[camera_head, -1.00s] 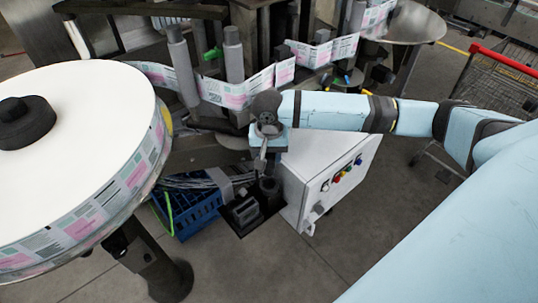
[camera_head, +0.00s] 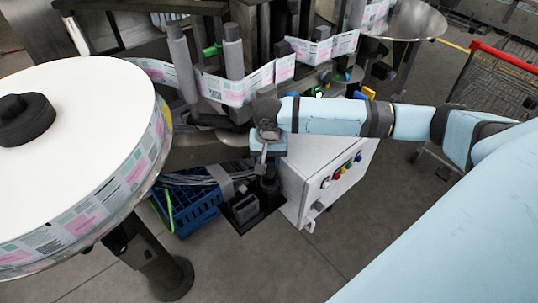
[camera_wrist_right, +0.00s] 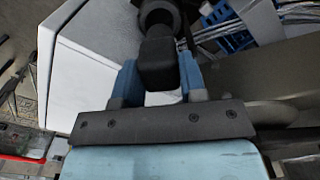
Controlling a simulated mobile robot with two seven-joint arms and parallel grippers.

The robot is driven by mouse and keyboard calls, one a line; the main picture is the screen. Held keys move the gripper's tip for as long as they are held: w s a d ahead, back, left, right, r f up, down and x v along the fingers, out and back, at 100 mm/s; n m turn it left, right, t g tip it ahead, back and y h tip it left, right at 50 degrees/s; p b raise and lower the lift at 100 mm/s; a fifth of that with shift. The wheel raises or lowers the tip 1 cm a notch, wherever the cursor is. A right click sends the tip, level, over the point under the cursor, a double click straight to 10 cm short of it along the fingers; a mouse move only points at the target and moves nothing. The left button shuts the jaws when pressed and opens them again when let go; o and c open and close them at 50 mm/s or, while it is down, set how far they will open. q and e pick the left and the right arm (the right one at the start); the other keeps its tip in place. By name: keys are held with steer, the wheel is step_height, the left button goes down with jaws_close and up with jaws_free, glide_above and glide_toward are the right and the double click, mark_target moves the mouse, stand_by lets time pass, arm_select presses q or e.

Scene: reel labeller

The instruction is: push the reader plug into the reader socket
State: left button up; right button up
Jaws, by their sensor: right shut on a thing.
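My right gripper (camera_head: 263,165) points down over the black post beside the white control box. In the right wrist view its two blue-grey fingers (camera_wrist_right: 158,78) are shut on a dark block, the reader plug (camera_wrist_right: 158,58). Just beyond the plug is a round black ring, the reader socket (camera_wrist_right: 157,14); it also shows in the head view as a short dark cylinder (camera_head: 269,184) below the gripper. The plug looks lined up with the ring, close to it or touching; I cannot tell how deep it sits. My left gripper is not in view.
The white control box (camera_head: 302,185) with coloured buttons stands right beside the socket. A black holder (camera_head: 245,208) is in front left. A blue crate (camera_head: 196,215) with cables lies to the left. The big label reel (camera_head: 75,115) fills the left side.

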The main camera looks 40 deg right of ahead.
mark_target(269, 172)
steer(key=shift+f, duration=2.45)
steer(key=shift+f+p, duration=0.25)
steer(key=shift+p, duration=1.4)
stand_by(1.2)
steer(key=shift+s+f+p, duration=0.15)
steer(key=shift+f+p, duration=0.1)
steer(key=shift+p, duration=0.45)
stand_by(1.1)
steer(key=o, duration=1)
steer(key=shift+o, duration=0.2)
